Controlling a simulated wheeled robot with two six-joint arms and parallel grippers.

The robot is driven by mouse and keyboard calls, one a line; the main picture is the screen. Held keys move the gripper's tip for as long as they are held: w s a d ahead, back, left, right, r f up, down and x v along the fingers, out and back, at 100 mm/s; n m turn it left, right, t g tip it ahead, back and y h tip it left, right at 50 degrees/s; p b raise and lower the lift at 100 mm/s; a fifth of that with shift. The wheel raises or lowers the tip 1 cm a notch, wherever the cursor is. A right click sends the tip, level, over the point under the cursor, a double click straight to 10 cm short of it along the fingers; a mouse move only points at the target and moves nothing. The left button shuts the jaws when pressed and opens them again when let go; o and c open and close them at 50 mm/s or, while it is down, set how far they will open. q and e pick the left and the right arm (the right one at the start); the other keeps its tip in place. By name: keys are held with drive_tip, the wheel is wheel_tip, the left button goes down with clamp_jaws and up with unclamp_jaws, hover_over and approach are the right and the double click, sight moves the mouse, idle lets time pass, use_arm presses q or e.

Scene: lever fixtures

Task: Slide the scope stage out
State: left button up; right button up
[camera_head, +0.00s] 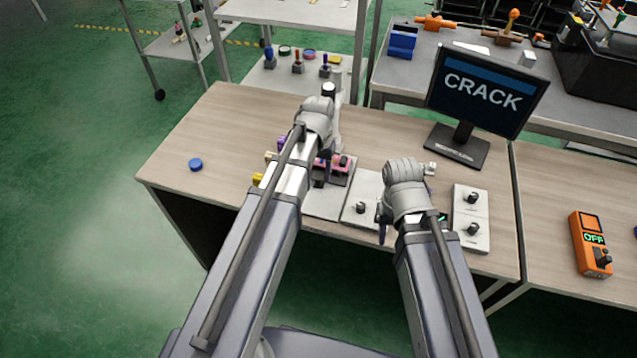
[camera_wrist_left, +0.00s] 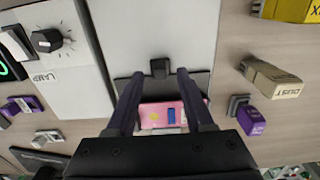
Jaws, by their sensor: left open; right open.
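The scope stage (camera_wrist_left: 158,78) appears in the left wrist view as a dark plate with a small black knob (camera_wrist_left: 160,67) at its edge, against a white panel (camera_wrist_left: 160,30). A pink slide (camera_wrist_left: 165,114) with a yellow and a blue mark lies just below. My left gripper (camera_wrist_left: 157,76) is open, its fingers on either side of the knob and slide; I cannot tell whether they touch. In the head view my left arm partly hides the stage fixture (camera_head: 340,172). My right gripper (camera_head: 412,222) is open over the panels to the right, mostly hidden by its own wrist.
White panels with black knobs (camera_head: 470,215) line the table's front edge. A monitor (camera_head: 485,92) reads CRACK. Blocks, including one labelled DUST (camera_wrist_left: 272,78) and a purple one (camera_wrist_left: 248,116), lie beside the fixture. The table's left part is clear around a blue disc (camera_head: 196,164).

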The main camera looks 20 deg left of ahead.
use_arm(q)
drive_tip(key=shift+f+b, duration=0.5)
drive_tip(key=shift+f, duration=0.4)
drive_tip(key=shift+c, duration=0.4)
clamp_jaws()
idle(0.4)
